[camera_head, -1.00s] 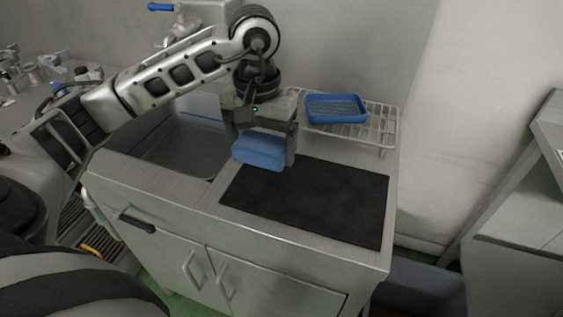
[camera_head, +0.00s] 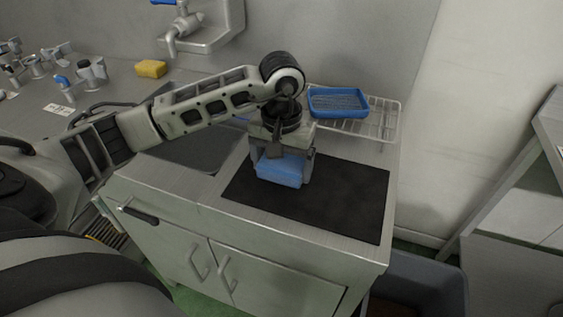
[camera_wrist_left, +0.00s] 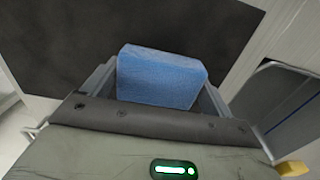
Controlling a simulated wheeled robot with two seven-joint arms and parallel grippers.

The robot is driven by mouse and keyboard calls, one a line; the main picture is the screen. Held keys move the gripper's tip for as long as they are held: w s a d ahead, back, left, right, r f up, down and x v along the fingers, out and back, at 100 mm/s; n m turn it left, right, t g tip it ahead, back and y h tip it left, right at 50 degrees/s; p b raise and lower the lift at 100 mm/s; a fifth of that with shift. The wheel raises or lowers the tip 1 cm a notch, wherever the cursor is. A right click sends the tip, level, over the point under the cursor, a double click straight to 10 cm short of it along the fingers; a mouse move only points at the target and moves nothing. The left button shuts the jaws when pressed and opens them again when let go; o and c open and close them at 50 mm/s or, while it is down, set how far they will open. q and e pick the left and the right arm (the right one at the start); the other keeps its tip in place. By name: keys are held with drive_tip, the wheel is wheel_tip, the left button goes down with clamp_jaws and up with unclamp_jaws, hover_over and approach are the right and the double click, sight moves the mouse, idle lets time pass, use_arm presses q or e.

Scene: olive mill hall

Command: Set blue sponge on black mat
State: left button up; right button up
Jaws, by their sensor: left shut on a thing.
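The blue sponge (camera_head: 280,171) is held between the fingers of my left gripper (camera_head: 281,173), which is shut on it. In the head view the sponge appears over the back left part of the black mat (camera_head: 325,205). The mat lies flat on the steel counter. In the left wrist view the sponge (camera_wrist_left: 160,77) sits between the fingers, with the dark mat (camera_wrist_left: 60,40) behind it. I cannot tell whether the sponge touches the mat. My right gripper is not in view.
A blue tray (camera_head: 337,101) stands on a wire rack (camera_head: 383,122) behind the mat. The sink basin (camera_head: 190,150) is left of the mat. A yellow sponge (camera_head: 151,69) lies farther back left, near a tap (camera_head: 180,30). A grey bin (camera_head: 425,285) stands on the floor at right.

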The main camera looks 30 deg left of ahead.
sight(282, 163)
use_arm(q)
drive_tip(key=o, duration=0.8)
drive_tip(key=shift+r+p, duration=0.25)
drive_tip(key=shift+p, duration=0.25)
wheel_tip(282, 163, up, 12)
drive_tip(key=shift+f+b, duration=0.15)
drive_tip(key=shift+b, duration=0.3)
